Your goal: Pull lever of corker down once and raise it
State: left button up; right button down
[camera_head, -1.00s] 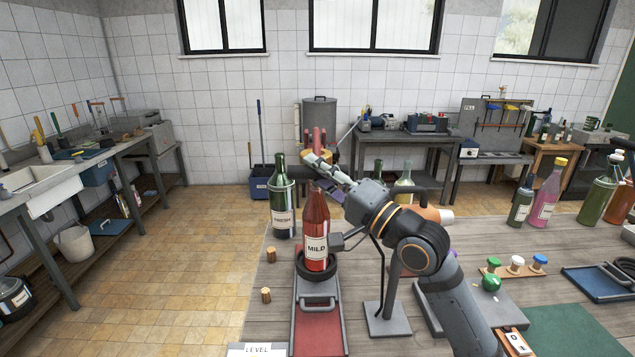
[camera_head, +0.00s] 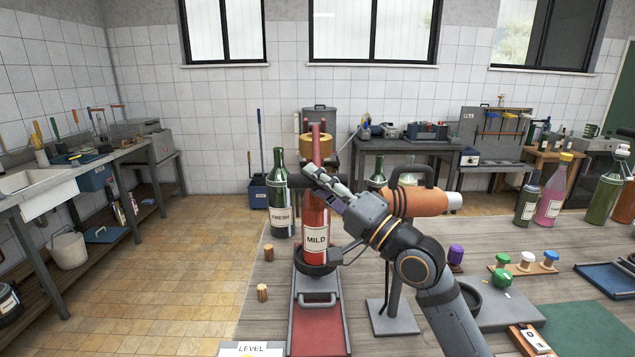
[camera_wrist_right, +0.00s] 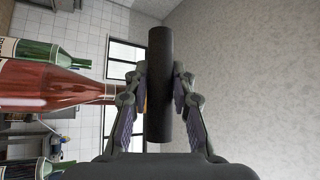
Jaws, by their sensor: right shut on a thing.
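The corker stands on the wooden bench, with a red base plate (camera_head: 318,329), a brass-coloured ring (camera_head: 317,147) and red uprights (camera_head: 318,128) at its top. A red bottle labelled MILD (camera_head: 316,240) stands upright in it on a dark round seat. My right gripper (camera_head: 318,178) is at the bottle's upper part in the head view. In the right wrist view its fingers are shut on a dark cylindrical lever handle (camera_wrist_right: 160,85), with the red bottle (camera_wrist_right: 55,82) at left. The fingers and handle hide part of the corker. My left gripper is out of view.
A green FRESH bottle (camera_head: 279,200) stands close left of the corker. An orange cylinder (camera_head: 415,202) on a stand is to its right. Coloured stoppers (camera_head: 523,262) and a blue tray (camera_head: 606,283) are further right.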

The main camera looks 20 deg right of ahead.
jog(key=c, duration=1.1)
grip_release()
jog(key=shift+w+f, duration=0.15)
jog(key=shift+r, duration=0.2)
notch_tip(320, 180, up, 10)
jog(key=shift+f, duration=0.15)
